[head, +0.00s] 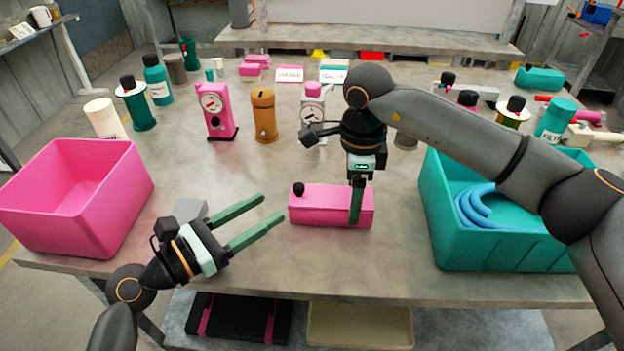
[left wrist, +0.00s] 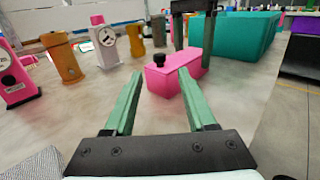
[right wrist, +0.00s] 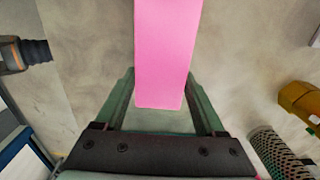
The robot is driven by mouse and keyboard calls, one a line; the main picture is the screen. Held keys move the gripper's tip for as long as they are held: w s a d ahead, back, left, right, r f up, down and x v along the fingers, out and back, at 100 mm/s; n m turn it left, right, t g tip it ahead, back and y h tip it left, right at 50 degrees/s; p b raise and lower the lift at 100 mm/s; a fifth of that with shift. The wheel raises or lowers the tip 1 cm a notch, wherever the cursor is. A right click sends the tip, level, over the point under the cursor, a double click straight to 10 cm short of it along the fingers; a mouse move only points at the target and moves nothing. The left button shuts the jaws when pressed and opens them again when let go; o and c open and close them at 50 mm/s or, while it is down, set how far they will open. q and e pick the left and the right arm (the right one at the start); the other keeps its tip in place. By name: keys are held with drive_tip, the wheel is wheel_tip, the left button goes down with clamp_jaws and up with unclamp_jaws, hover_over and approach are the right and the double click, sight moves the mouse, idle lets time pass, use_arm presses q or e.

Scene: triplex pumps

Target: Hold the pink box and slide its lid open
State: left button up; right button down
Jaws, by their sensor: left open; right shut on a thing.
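The pink box (head: 335,206) lies on the table near its front edge, with its lid on top and a black knob (head: 298,189) at the lid's left end. My right gripper (head: 356,205) comes down from above and is shut on the box's right part; in the right wrist view the pink box (right wrist: 168,50) sits between its fingers. My left gripper (head: 270,220) is open and empty, left of the box, its green fingers pointing toward the knob end. In the left wrist view the box (left wrist: 172,78) and knob (left wrist: 159,60) show ahead, beyond the fingertips.
A pink bin (head: 80,195) stands at the left and a teal bin (head: 500,235) with blue hose (head: 485,208) at the right. A pink pump (head: 216,110), an orange pump (head: 264,115) and a white pump (head: 312,110) stand behind the box. The table between the left gripper and box is clear.

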sight(303, 187)
use_arm(q)
drive_tip(key=x, duration=1.1)
drive_tip(key=shift+w+d, duration=0.25)
drive_tip(key=shift+c, duration=0.2)
clamp_jaws()
idle(0.7)
